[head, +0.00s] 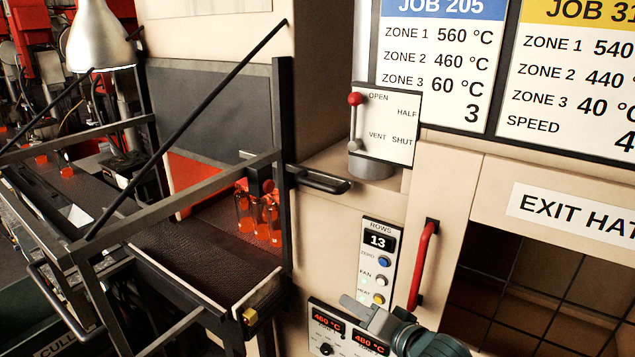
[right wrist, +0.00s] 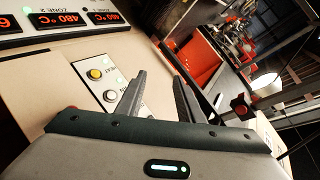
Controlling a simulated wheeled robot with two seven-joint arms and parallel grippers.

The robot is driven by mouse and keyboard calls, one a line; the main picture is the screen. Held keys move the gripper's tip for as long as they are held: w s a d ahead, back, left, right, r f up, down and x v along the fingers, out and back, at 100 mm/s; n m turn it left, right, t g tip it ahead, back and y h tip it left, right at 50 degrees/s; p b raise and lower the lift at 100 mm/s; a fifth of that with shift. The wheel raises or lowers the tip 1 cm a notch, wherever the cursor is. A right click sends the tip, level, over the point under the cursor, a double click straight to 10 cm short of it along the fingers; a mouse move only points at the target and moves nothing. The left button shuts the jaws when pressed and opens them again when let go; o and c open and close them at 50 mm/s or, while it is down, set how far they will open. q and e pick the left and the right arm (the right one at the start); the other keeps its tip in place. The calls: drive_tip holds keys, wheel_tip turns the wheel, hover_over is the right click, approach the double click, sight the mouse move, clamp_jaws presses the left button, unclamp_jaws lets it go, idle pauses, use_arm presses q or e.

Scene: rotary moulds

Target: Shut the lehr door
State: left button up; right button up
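A lever with a red knob (head: 355,98) stands upright beside a white plate (head: 392,130) marked OPEN, HALF, VENT and SHUT; the knob is by OPEN. A dark grey panel (head: 215,110), which may be the lehr door, is above the opening on the left. Orange-glowing glasses (head: 258,220) stand on the dark belt there. My right gripper (head: 362,310) is below the lever, in front of the lower control panels. In the right wrist view its fingers (right wrist: 160,92) are apart with nothing between them. My left gripper is not in view.
A black handle (head: 320,179) juts out below and left of the lever. A red vertical handle (head: 424,265) is right of the ROWS panel (head: 379,268). A dark metal frame (head: 140,190) and diagonal rod cross the left side. A meshed hatch opening is at lower right.

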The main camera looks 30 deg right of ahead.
drive_tip(key=w+d+r+m+t, duration=0.1)
drive_tip(key=r+m+t, duration=0.1)
drive_tip(key=r, duration=0.7)
drive_tip(key=w+d+r+m+t+y, duration=0.1)
drive_tip(key=w+d+r+m+t, duration=0.1)
drive_tip(key=r, duration=0.8)
drive_tip(key=shift+w+m+t, duration=0.15)
drive_tip(key=shift+m+t, duration=0.35)
drive_tip(key=shift+t, duration=0.1)
drive_tip(key=shift+d+f, duration=0.1)
drive_tip(key=shift+d, duration=0.05)
drive_tip(key=b, duration=1.3)
approach(324, 190)
drive_tip(key=w+p, duration=0.1)
drive_tip(key=w, duration=0.2)
drive_tip(key=w+p, duration=0.2)
drive_tip(key=w, duration=0.2)
drive_tip(key=w+r+p, duration=0.1)
drive_tip(key=w+p, duration=0.1)
drive_tip(key=w, duration=0.2)
drive_tip(key=shift+w+f+p, duration=0.1)
drive_tip(key=shift+w+p, duration=0.25)
drive_tip(key=shift+w, duration=0.45)
